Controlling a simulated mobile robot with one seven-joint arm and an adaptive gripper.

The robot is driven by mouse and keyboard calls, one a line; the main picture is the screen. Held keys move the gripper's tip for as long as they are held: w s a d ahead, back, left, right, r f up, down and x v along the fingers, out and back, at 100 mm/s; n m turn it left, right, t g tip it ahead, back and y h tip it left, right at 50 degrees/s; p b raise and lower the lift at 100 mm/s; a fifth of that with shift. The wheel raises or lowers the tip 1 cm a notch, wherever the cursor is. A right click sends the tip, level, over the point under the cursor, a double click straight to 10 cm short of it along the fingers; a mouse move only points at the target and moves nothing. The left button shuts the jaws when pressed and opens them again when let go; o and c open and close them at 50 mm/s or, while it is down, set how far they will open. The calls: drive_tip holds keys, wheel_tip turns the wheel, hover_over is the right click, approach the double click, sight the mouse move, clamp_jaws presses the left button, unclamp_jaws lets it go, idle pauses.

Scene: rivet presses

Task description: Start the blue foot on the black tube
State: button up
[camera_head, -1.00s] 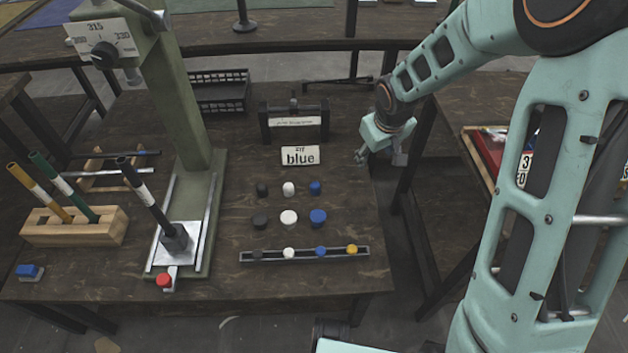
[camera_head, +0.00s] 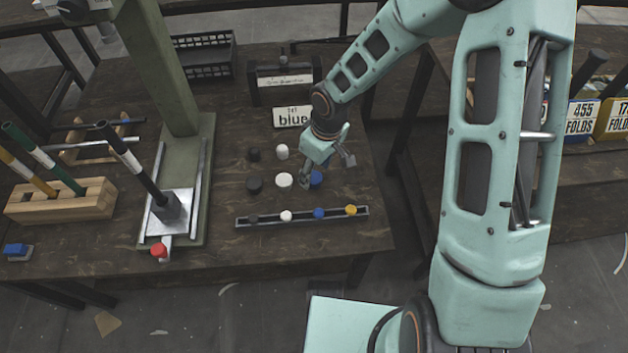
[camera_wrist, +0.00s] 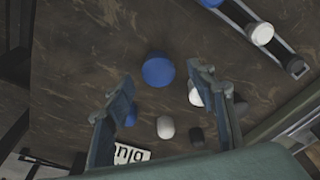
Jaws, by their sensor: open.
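The black tube (camera_head: 152,186) has a white band and leans in a grey block (camera_head: 173,207) on the press bed. A larger blue foot (camera_head: 316,179) stands on the table, partly behind my gripper. It also shows in the wrist view (camera_wrist: 158,71), near the line between my fingertips. A smaller blue foot (camera_wrist: 130,115) is beside my left finger in the wrist view and hidden in the head view. A third blue foot (camera_head: 319,213) sits in the rail tray (camera_head: 302,217). My gripper (camera_head: 328,174) is open and empty above the blue feet.
White feet (camera_head: 284,180) and black feet (camera_head: 254,184) stand left of the blue ones. The "blue" sign (camera_head: 293,115) is behind them. The green press column (camera_head: 160,75) rises at left, near a wooden rack (camera_head: 62,202) with tubes and a red button (camera_head: 158,250).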

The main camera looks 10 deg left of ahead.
sight(315, 177)
drive_tip(key=f, duration=0.1)
drive_tip(key=f+b, duration=0.1)
drive_tip(key=f, duration=0.2)
drive_tip(key=shift+w+a, duration=0.15)
drive_tip(key=shift+w, duration=0.1)
drive_tip(key=shift+r, duration=0.1)
drive_tip(key=shift+c, duration=0.5)
drive_tip(key=c, duration=0.9)
drive_tip(key=shift+r, duration=0.1)
